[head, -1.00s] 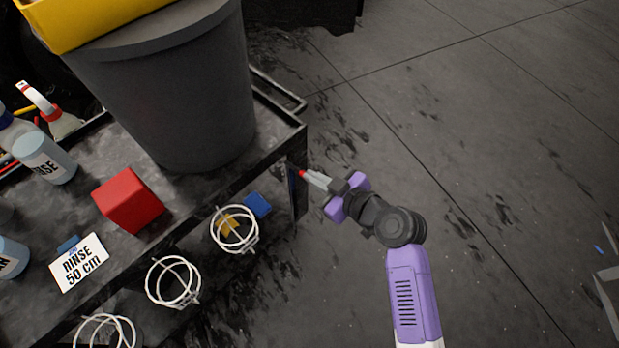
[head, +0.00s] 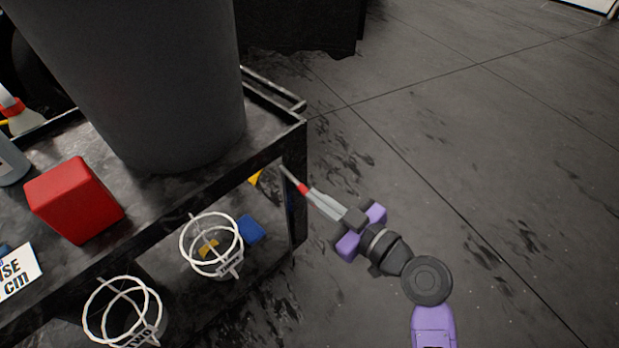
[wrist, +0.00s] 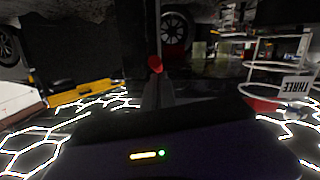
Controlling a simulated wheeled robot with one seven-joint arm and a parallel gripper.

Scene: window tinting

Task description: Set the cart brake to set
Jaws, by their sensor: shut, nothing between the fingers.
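The cart (head: 268,155) is a dark, scuffed trolley at the left of the head view. A thin grey brake lever (head: 290,176) with a red tip (head: 303,188) sticks out by its near right corner post. My gripper (head: 312,195) is shut and empty, its grey fingertips right at the red tip; whether they touch it I cannot tell. In the wrist view the red tip (wrist: 155,64) shows just beyond my fingers (wrist: 158,88). The lever's pivot and any brake marking are hidden or too small to read.
On the cart top stand a large grey bucket (head: 135,90), a red block (head: 72,198) and a white label card (head: 18,272). The floor right of the cart is clear.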

